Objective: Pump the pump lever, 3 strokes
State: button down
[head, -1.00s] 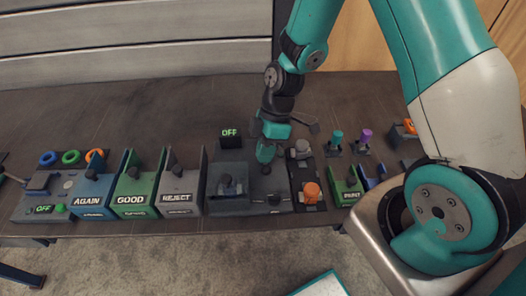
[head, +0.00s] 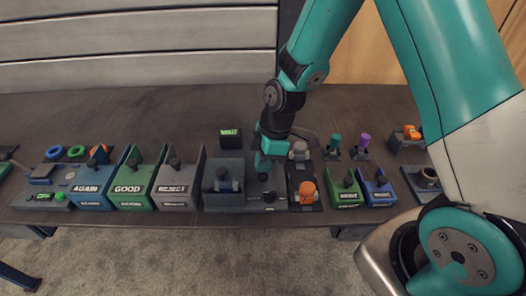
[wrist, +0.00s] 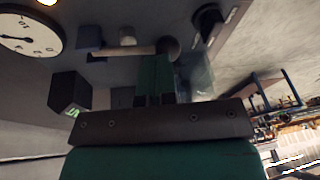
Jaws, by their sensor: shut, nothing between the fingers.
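My gripper (head: 263,172) points down over the dark grey station in the middle of the bench, fingers shut and empty. In the wrist view the closed fingers (wrist: 156,85) reach toward a pale bar with a dark round knob (wrist: 168,47), which looks like the pump lever. The fingertips overlap the knob in that view; I cannot tell whether they touch it. In the head view the gripper hides most of the lever. A small black display (head: 231,137) with green text stands behind the station; it also shows in the wrist view (wrist: 70,92).
Blue (head: 87,187), green (head: 127,189) and grey (head: 171,190) bins stand to the left. An orange knob (head: 307,189) is close on the right, with small green (head: 345,199) and blue (head: 378,193) boxes beyond. A round gauge (wrist: 30,32) shows at the wrist view's top left.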

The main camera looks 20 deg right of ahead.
jog(key=shift+a, duration=0.15)
jog(key=shift+w+r+p, duration=0.15)
jog(key=shift+r+p, duration=0.15)
jog(key=shift+r, duration=0.05)
jog(key=r, duration=0.1)
jog(key=w+r+p, duration=0.2)
jog(key=shift+w+d+r, duration=0.15)
jog(key=shift+d+r, duration=0.2)
jog(key=shift+r, duration=0.05)
notch_tip(320, 180, up, 8)
jog(key=r+b, duration=0.1)
send_over(270, 174)
jog(key=shift+w+f, duration=0.15)
jog(key=shift+f, duration=0.1)
